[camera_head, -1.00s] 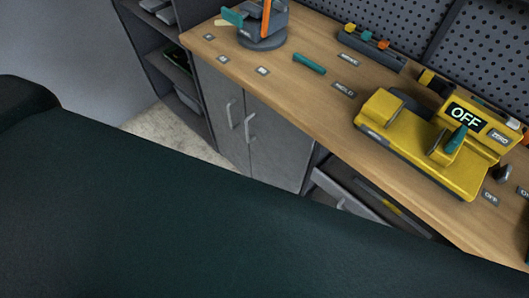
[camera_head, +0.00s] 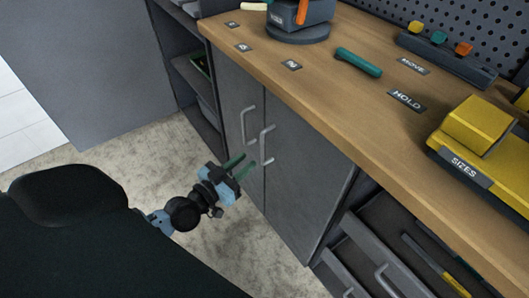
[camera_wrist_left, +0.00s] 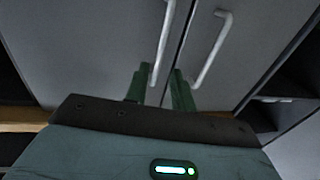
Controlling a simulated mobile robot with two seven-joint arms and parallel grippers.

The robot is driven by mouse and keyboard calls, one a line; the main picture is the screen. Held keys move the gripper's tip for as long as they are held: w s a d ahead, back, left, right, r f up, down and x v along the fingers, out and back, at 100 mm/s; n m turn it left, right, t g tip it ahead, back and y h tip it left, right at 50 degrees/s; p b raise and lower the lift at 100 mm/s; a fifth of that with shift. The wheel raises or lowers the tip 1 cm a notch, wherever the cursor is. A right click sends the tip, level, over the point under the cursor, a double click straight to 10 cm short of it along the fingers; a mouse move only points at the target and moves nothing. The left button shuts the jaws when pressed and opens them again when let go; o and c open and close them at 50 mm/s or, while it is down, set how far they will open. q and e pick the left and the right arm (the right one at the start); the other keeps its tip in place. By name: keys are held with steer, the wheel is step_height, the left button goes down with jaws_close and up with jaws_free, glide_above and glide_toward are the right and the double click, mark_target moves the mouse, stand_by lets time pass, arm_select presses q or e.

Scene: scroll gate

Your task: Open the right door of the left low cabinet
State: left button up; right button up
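The left low cabinet (camera_head: 229,72) has two grey doors, both shut. Its right door (camera_head: 308,170) carries a pale bar handle (camera_head: 263,143); the left door's handle (camera_head: 244,125) is beside it. The left wrist view appears upside down. There the right door's handle (camera_wrist_left: 163,45) ends between the two green fingers (camera_wrist_left: 160,82); I cannot tell whether they reach around it. The left door's handle (camera_wrist_left: 213,48) is outside them. My right gripper is not in view.
The wooden worktop (camera_head: 310,80) overhangs the cabinet. An open shelf unit (camera_head: 190,75) stands left of it. Drawers (camera_head: 375,255), at least one partly pulled out, are to the right. Bare floor (camera_head: 130,155) lies in front of the shelf.

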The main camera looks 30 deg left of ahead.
mark_target(263, 147)
arm_select(q)
steer(key=w, duration=0.2)
steer(key=w+d, duration=0.1)
steer(key=w, duration=0.4)
steer(key=shift+w+d+b, duration=0.3)
steer(key=shift+w, duration=0.05)
jaws_close()
